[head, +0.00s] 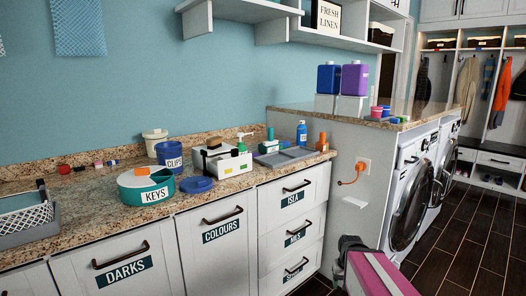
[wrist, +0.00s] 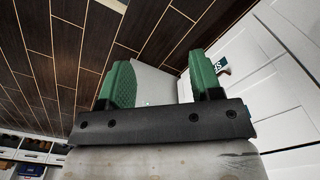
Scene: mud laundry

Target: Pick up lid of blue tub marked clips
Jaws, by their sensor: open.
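The blue tub marked CLIPS (head: 170,155) stands upright on the granite counter in the head view. A round, flat blue lid (head: 197,185) lies on the counter in front of it, apart from the tub and just right of the teal KEYS tub (head: 147,192). My gripper (wrist: 160,80) shows in the wrist view with its two green fingers spread apart and nothing between them. It points toward the dark floor and white cabinet fronts, away from the lid. The tub and lid are not in the wrist view.
A cream pot (head: 155,138) is behind the CLIPS tub. A grey basket (head: 25,218) sits at the left. White drawers (head: 293,225) front the counter.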

